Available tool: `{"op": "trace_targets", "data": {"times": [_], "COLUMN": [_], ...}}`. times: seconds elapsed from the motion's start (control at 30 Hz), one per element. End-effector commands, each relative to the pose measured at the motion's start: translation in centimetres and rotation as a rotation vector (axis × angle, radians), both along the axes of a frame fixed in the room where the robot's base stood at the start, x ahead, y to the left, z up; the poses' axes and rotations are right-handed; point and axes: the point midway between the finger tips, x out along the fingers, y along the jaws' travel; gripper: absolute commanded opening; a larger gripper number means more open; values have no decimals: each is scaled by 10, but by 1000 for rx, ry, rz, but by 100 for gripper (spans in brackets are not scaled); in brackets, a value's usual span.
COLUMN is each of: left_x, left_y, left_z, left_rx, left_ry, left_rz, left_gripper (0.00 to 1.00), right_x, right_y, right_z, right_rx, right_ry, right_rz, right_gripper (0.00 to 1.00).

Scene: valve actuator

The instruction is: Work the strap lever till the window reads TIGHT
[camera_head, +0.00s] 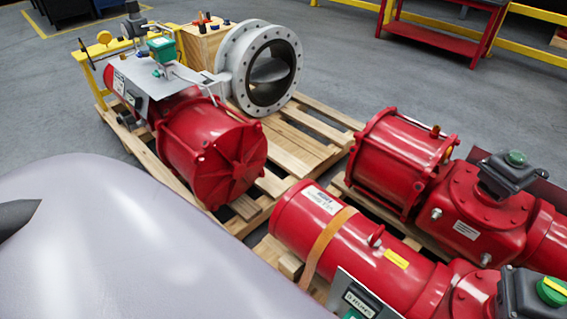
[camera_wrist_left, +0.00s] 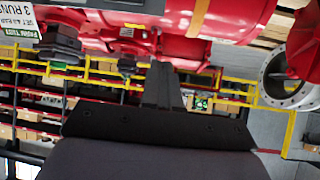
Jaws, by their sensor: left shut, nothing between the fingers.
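An orange strap (camera_head: 326,243) runs around the red actuator cylinder (camera_head: 375,262) at lower centre in the head view. A grey plate (camera_head: 372,285) with a white label and a green part stands beside it, cut by the bottom edge. In the left wrist view, a plate with a "3 RUNS" label (camera_wrist_left: 15,14) is cut at the top left, and an orange strap (camera_wrist_left: 200,14) crosses the red cylinder. My left gripper (camera_wrist_left: 164,70) is shut and empty, apart from the cylinder in the picture. I cannot make out the lever or a window reading. My right gripper is not in view.
My own pale arm link covers the lower left of the head view. Another red actuator (camera_head: 395,160) lies behind, and a valve with a round grey flange (camera_head: 265,70) sits on a wooden pallet (camera_head: 300,150). Grey floor is open behind; yellow rails (camera_head: 440,35) border it.

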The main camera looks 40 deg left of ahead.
Motion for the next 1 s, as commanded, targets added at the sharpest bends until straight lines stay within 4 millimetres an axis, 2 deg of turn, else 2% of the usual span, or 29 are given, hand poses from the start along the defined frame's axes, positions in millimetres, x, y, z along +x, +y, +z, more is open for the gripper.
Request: {"op": "trace_targets", "data": {"times": [0.4, 0.43, 0.5, 0.57, 0.67, 0.77, 0.9, 1.0], "left_x": [0, 0, 0, 4, 15, 31, 50, 60], "left_y": [0, 0, -2, -7, -23, -48, -81, -92], "left_z": [0, 0, -2, -8, -29, -60, -111, -147], "left_rx": [0, -1, 0, 5, 24, 72, 192, 303], "left_ry": [0, 0, 1, 4, 16, 39, 84, 122], "left_rz": [0, -1, -9, -29, -104, -238, -492, -675], "left_gripper": [0, 0, 0, 0, 0, 0, 0, 0], "right_x": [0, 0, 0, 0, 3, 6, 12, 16], "right_y": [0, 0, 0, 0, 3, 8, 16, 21], "right_z": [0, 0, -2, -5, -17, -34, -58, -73], "right_rx": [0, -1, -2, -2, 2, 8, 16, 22], "right_ry": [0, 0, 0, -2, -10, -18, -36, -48], "right_rz": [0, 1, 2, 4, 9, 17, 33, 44], "right_gripper": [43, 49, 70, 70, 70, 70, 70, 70]}}
